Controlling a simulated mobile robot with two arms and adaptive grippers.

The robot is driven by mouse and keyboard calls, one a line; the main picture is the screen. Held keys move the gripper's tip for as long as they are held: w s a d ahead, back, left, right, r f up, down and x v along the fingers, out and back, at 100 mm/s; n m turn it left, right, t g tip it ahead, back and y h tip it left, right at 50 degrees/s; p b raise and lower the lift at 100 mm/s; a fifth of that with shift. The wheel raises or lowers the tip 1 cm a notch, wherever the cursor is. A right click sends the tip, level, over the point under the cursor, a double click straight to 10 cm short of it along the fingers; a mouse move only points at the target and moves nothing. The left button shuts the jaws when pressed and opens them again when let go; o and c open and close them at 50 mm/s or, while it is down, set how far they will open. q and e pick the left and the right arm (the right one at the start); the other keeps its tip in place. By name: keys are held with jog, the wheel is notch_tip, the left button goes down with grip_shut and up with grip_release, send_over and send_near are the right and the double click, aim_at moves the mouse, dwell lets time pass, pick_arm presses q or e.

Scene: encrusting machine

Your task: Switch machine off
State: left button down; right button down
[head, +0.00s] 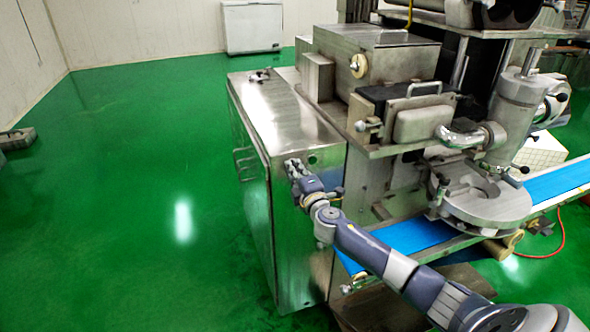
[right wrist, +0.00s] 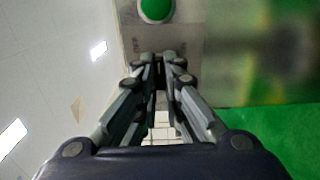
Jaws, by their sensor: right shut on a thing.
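The steel machine (head: 300,235) has a cabinet with a shiny metal end panel. My right gripper (head: 292,164) is at the upper left of this panel, close against it. In the right wrist view my right gripper (right wrist: 158,57) has its fingers close together, shut on a small dark switch on the panel. The fingers hide most of the switch, and its setting cannot be told. A round green button (right wrist: 156,9) sits just beyond the fingertips, apart from them. It also shows in the head view (head: 312,159), right of the gripper. My left gripper is not in view.
A blue conveyor belt (head: 408,236) runs beside the cabinet, under the machine's round steel outlet (head: 478,200). My right arm reaches across in front of the belt. The green floor (head: 150,200) is open on the left. A white chest (head: 252,27) stands at the back wall.

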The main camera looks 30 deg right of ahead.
jog(key=shift+f+n+p, duration=0.15)
jog(key=shift+n+p, duration=0.4)
jog(key=shift+n, duration=3.35)
jog(key=c, duration=1.7)
grip_release()
jog(key=shift+s, duration=0.1)
jog(key=v, duration=1.2)
jog(key=shift+f, duration=0.1)
